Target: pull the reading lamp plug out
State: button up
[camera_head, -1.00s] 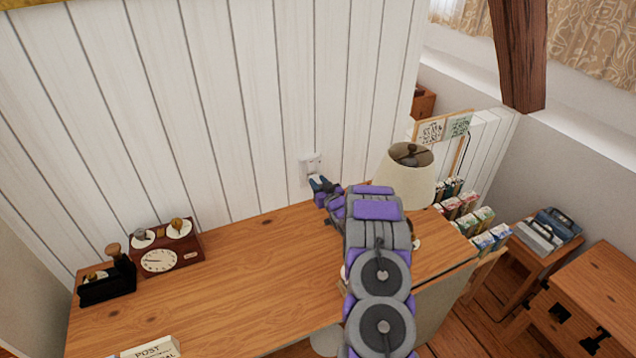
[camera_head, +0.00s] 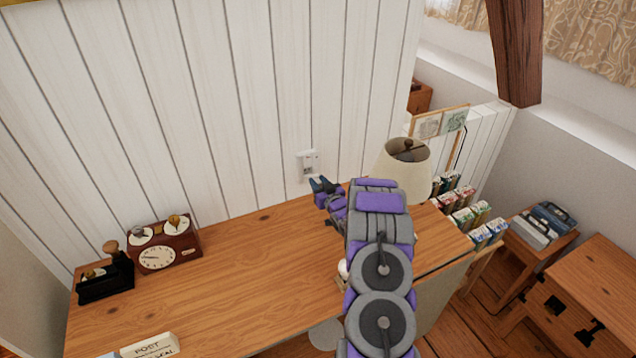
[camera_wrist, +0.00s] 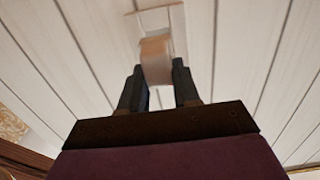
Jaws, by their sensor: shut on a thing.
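A white wall outlet (camera_head: 309,163) is on the white plank wall just above the desk's back edge. It also shows at the top of the wrist view (camera_wrist: 150,18). My gripper (camera_head: 322,184) is at the outlet's lower front. In the wrist view my gripper (camera_wrist: 158,82) is shut on the pale tan plug (camera_wrist: 156,58), with one dark finger on each side. The plug overlaps the outlet's lower edge in that view; I cannot tell whether its pins are in the socket. The reading lamp (camera_head: 403,172) with a cream shade stands behind my arm, its base mostly hidden.
The wooden desk (camera_head: 240,265) has a clear middle. A clock box (camera_head: 165,245) and a black stamp-like device (camera_head: 105,278) are at its left; a lettered block (camera_head: 150,345) is in front. Rows of small boxes (camera_head: 465,210) stand to the right.

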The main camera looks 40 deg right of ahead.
jog(key=shift+v, duration=1)
dwell(0.3)
